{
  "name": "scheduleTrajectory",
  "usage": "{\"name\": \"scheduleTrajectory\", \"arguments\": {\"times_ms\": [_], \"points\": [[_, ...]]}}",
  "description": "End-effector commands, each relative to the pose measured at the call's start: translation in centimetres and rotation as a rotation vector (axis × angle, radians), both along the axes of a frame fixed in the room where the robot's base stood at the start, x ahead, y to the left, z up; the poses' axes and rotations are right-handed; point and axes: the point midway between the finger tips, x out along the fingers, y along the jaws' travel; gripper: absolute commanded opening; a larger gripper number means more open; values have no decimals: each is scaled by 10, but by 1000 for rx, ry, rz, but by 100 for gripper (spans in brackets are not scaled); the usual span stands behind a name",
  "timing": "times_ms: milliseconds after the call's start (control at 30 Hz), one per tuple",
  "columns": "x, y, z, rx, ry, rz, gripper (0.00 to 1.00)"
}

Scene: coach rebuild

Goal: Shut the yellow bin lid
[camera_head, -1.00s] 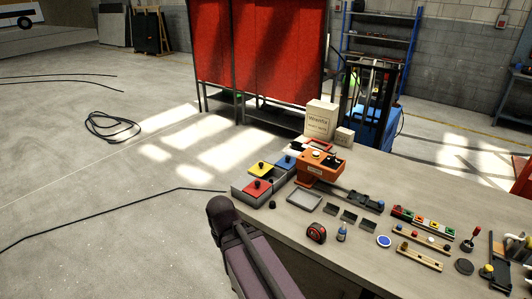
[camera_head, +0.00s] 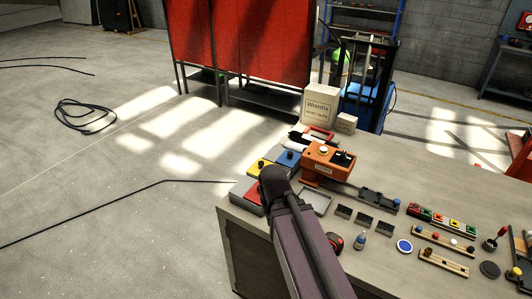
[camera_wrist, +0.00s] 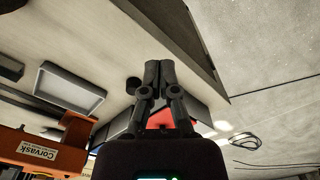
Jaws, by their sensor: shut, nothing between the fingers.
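The yellow lid (camera_head: 258,166) is on a grey bin at the left end of the workbench, beside the blue lid (camera_head: 288,158) and behind the red lid (camera_head: 252,195). My arm covers part of this group. The yellow lid's angle is too small to tell. In the wrist view my gripper (camera_wrist: 158,68) is shut and empty, near the bench edge. The red lid (camera_wrist: 160,118) shows partly behind its fingers there. My gripper is not visible in the head view.
An orange machine labelled Corvask (camera_head: 326,160) stands right of the bins, with a grey tray (camera_head: 316,200) in front. It also shows in the wrist view (camera_wrist: 35,150). White boxes (camera_head: 319,105) stand at the back. Small parts crowd the bench to the right. The left floor holds cables.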

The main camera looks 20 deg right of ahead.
Motion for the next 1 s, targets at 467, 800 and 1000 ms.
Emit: {"name": "scheduleTrajectory", "arguments": {"times_ms": [467,800,1000], "points": [[0,0,0,0,0,0,0],[27,-1,8,3,-23,8,0],[83,-5,23,10,-76,22,0]]}}
